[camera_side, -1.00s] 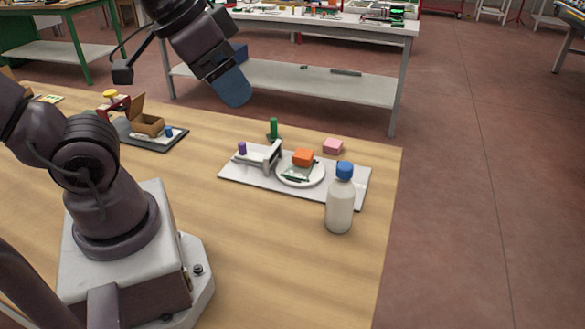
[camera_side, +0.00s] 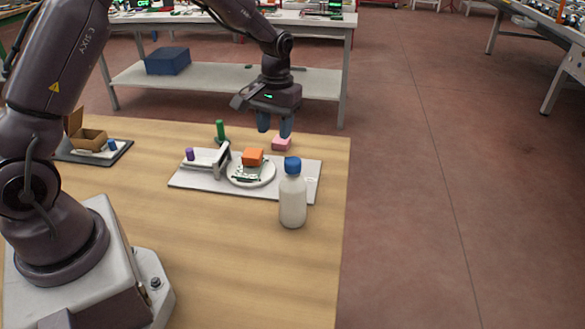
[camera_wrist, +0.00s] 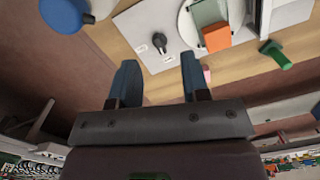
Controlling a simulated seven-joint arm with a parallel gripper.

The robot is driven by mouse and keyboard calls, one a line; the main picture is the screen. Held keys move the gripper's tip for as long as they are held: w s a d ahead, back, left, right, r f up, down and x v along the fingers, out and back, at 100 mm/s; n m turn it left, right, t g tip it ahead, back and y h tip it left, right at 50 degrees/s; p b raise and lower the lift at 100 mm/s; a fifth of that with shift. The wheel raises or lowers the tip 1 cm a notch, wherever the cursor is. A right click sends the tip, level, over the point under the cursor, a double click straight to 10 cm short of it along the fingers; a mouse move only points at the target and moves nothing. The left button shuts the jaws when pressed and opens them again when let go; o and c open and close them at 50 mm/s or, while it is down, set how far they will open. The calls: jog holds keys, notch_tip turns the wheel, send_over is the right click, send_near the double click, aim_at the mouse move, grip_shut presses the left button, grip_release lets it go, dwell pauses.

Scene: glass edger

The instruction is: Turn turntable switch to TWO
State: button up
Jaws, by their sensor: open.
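The turntable plate (camera_side: 190,181) is a flat grey-white board on the wooden table. Its round white turntable (camera_side: 238,181) carries an orange block (camera_side: 252,157). In the wrist view a small black knob (camera_wrist: 159,42), the apparent switch, sits on the bare part of the plate (camera_wrist: 133,27); its setting is too small to read. I cannot make out the knob in the side view. My gripper (camera_side: 274,130) points down above the table's far edge, behind the plate. It is open and empty. In the wrist view its blue fingers (camera_wrist: 159,62) are apart, with the knob beyond the gap.
A blue-capped bottle (camera_side: 292,202) stands at the plate's near right. A pink block (camera_side: 282,144) lies below my fingers, and a green peg (camera_side: 220,131) stands behind the plate. The front table area is clear.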

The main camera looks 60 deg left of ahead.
jog(key=w+a+f+n, duration=0.2)
jog(key=w+f+n, duration=0.1)
jog(key=w, duration=0.3)
jog(key=shift+t, duration=0.4)
notch_tip(320, 180, down, 12)
jog(key=shift+f, duration=0.25)
grip_shut()
